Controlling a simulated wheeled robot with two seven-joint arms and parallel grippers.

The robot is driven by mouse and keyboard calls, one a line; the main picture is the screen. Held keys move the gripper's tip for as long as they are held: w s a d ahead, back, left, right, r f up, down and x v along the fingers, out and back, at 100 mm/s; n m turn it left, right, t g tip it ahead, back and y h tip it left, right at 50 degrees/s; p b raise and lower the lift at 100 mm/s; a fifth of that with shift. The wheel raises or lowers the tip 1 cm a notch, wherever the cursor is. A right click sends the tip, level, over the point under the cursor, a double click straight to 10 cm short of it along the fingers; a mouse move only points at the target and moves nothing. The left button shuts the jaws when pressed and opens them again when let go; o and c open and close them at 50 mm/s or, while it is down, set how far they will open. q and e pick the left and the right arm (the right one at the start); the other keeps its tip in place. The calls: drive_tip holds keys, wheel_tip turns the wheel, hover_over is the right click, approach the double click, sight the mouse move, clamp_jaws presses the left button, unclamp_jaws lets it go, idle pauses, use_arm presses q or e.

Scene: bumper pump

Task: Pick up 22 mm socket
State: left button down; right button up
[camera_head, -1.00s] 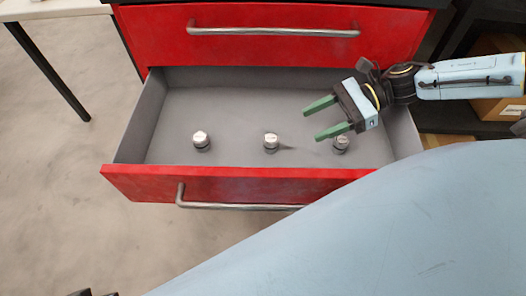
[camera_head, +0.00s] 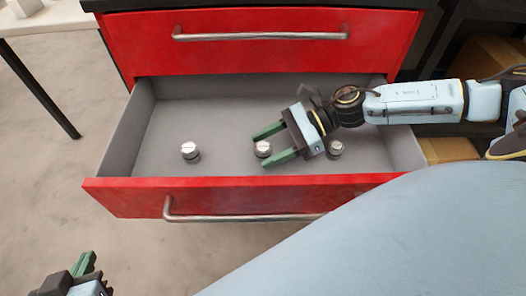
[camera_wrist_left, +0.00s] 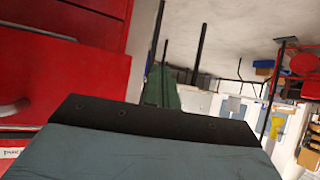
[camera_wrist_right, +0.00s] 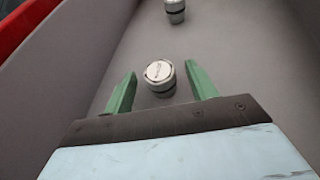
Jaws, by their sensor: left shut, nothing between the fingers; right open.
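Three short metal sockets stand upright in the open drawer: a left socket (camera_head: 190,150), a middle socket (camera_head: 263,149) and a right socket (camera_head: 335,149). Their size marks are too small to read. My right gripper (camera_head: 266,145) is open, its green fingers pointing left at the middle socket. In the right wrist view the middle socket (camera_wrist_right: 159,76) sits between and just beyond the fingertips of the right gripper (camera_wrist_right: 160,85), and the left socket (camera_wrist_right: 175,10) is farther off. My left gripper (camera_head: 88,258) is shut and empty, outside the drawer at the lower left.
The red drawer front (camera_head: 130,197) with its bar handle (camera_head: 240,217) and the grey drawer walls (camera_head: 130,125) surround the sockets. A closed red drawer (camera_head: 260,55) is above. A white table (camera_head: 50,18) stands at the left. Cardboard boxes (camera_head: 447,150) sit at the right.

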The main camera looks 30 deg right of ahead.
sight(255, 153)
drive_tip(key=shift+x, duration=1.55)
use_arm(q)
drive_tip(key=shift+w+d+r+t+h, duration=0.15)
drive_tip(key=shift+w+d+r+t, duration=0.05)
drive_tip(key=shift+w+r+t, duration=0.2)
drive_tip(key=shift+w+d+r+t+h, duration=0.15)
drive_tip(key=shift+w+r+t, duration=0.15)
drive_tip(key=shift+r, duration=0.2)
use_arm(e)
drive_tip(key=c, duration=1.1)
drive_tip(key=shift+c, duration=0.2)
use_arm(q)
drive_tip(key=shift+s, duration=0.1)
use_arm(e)
drive_tip(key=shift+r, duration=0.15)
